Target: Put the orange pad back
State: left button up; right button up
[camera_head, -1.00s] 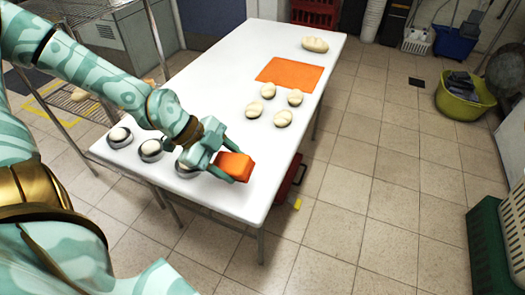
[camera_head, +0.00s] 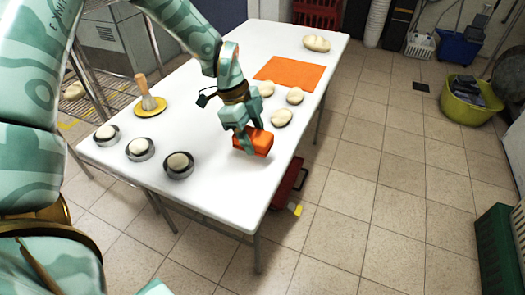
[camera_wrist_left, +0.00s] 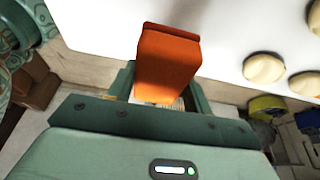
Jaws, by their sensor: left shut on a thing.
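The orange pad (camera_head: 257,146) is a thick, block-like piece held in my left gripper (camera_head: 249,138). The gripper is shut on it over the near right part of the white table (camera_head: 225,185). In the left wrist view the pad (camera_wrist_left: 167,62) sits between the two fingers (camera_wrist_left: 160,92), its far end over the white tabletop. I cannot tell whether the pad touches the table. A flat orange mat (camera_head: 290,73) lies farther back on the table. My right gripper is not in view.
Pale dough pieces (camera_head: 281,117) lie between pad and mat, with a larger loaf (camera_head: 316,43) at the back. A brush (camera_head: 149,100) stands on a yellow disc (camera_head: 150,110). The near right tabletop is clear.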

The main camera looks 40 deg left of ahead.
aim_at(250, 126)
pick_arm(q)
jog(key=shift+w+a+f, duration=0.1)
jog(key=shift+w+f, duration=0.45)
jog(key=shift+f, duration=0.3)
jog(key=shift+w+f+b, duration=0.3)
jog(key=shift+w+b, duration=0.05)
jog(key=f, duration=0.1)
jog(key=f+b, duration=0.1)
jog(key=f, duration=0.1)
jog(key=shift+w+a+f+b, duration=0.1)
jog(key=shift+w+f+b, duration=0.15)
jog(key=shift+f+b, duration=0.15)
jog(key=shift+r, duration=0.15)
jog(key=o, duration=1.3)
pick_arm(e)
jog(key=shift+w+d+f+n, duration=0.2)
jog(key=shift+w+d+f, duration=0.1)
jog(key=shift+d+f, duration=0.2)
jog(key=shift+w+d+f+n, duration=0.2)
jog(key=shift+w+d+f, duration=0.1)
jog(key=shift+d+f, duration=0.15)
pick_arm(q)
jog(key=shift+r, duration=0.1)
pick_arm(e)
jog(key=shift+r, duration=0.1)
